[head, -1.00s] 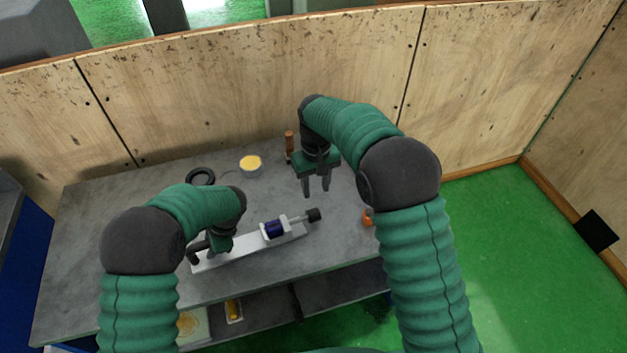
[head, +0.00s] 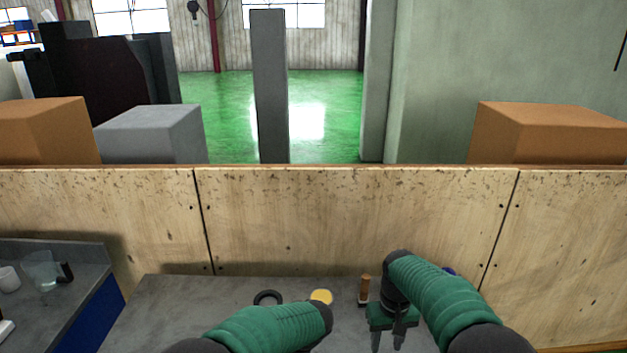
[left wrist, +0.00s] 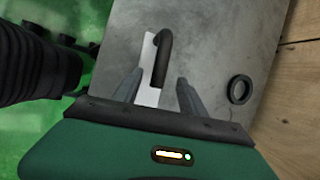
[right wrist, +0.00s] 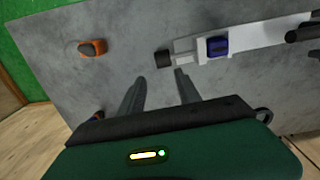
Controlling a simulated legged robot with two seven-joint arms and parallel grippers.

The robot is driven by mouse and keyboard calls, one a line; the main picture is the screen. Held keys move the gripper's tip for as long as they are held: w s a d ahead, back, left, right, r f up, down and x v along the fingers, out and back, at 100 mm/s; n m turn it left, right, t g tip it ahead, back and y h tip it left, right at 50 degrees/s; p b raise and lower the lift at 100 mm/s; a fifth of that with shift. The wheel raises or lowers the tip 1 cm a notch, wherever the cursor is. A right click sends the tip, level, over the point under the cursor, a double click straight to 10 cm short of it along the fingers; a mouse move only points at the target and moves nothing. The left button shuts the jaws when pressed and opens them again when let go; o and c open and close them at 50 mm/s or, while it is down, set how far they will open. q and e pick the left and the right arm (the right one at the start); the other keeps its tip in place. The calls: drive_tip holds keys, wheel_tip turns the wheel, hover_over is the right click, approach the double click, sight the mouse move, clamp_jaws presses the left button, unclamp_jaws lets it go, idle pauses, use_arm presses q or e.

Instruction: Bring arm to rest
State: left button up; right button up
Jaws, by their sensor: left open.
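My right gripper (head: 388,344) hangs over the grey table (head: 170,310) at the bottom of the head view, fingers pointing down and apart. In the right wrist view my right gripper (right wrist: 158,78) is open with only bare table between its fingers. My left arm (head: 265,328) reaches in low in the head view; its gripper is hidden there. In the left wrist view my left gripper (left wrist: 155,86) is open. A black curved handle (left wrist: 162,58) on a white bar (left wrist: 149,90) shows beyond its fingers; I cannot tell the gap.
The white grinder bar (right wrist: 265,36) carries a blue block (right wrist: 218,46) and a black knob (right wrist: 163,59). An orange object (right wrist: 92,48) lies apart. A black ring (head: 267,297), yellow-topped dish (head: 321,297) and wooden-handled tool (head: 364,288) stand near the wooden wall (head: 350,215).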

use_arm(q)
drive_tip(key=v, duration=0.2)
drive_tip(key=shift+d+r, duration=0.15)
drive_tip(key=shift+r, duration=0.1)
